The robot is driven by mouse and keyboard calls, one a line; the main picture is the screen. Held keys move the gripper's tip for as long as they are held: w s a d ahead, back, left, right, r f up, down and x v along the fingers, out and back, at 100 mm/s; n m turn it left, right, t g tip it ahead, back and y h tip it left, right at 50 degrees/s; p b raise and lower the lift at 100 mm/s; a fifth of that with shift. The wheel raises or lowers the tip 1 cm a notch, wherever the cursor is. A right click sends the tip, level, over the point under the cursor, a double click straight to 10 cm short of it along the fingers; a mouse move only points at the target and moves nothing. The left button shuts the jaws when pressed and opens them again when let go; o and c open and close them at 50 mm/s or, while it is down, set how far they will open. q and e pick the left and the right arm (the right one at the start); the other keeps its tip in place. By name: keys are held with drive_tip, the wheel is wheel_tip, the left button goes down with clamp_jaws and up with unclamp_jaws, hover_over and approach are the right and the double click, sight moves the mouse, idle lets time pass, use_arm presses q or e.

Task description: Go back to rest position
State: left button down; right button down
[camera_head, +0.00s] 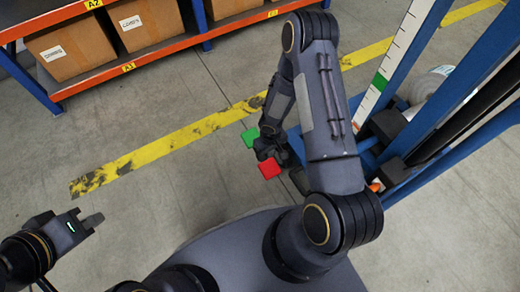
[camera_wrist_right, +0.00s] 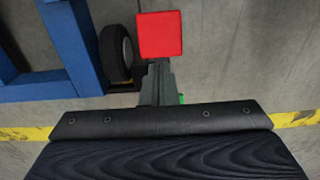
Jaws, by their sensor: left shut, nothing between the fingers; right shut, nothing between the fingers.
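My left gripper (camera_head: 94,220) is at the lower left in the head view, shut and empty over bare floor. My right arm reaches up and bends back down in the middle of the picture. My right gripper (camera_head: 266,153) is partly hidden by dark parts around it; it is shut in the right wrist view (camera_wrist_right: 158,78). A red square piece (camera_head: 269,169) and a green square piece (camera_head: 250,137) show right beside it. The red piece (camera_wrist_right: 160,35) covers the fingertips' far end in the wrist view; I cannot tell what either piece is fixed to.
The blue machine frame (camera_head: 432,122) with a white scale (camera_head: 397,55) stands close to the right of my right arm. Its black wheel (camera_wrist_right: 115,53) shows in the wrist view. An orange-and-blue shelf (camera_head: 150,57) with cardboard boxes is at the back left. Floor at left is clear.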

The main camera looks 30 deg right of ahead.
idle(0.5)
drive_tip(key=s+d+r+m+t, duration=0.1)
drive_tip(key=d+r+m, duration=0.1)
drive_tip(key=r, duration=1.1)
drive_tip(key=d+r+m+t, duration=0.1)
drive_tip(key=d+r+t, duration=0.1)
drive_tip(key=r, duration=1.1)
drive_tip(key=s+a+r+t+y, duration=0.1)
drive_tip(key=s+a+r+y, duration=0.1)
drive_tip(key=s+a+r, duration=0.4)
drive_tip(key=s+a+r+t+y, duration=0.2)
drive_tip(key=s+r, duration=0.5)
drive_tip(key=s, duration=0.3)
wheel_tip(320, 180, up, 35)
drive_tip(key=p, duration=3.4)
drive_tip(key=shift+p, duration=0.35)
drive_tip(key=shift+a, duration=0.1)
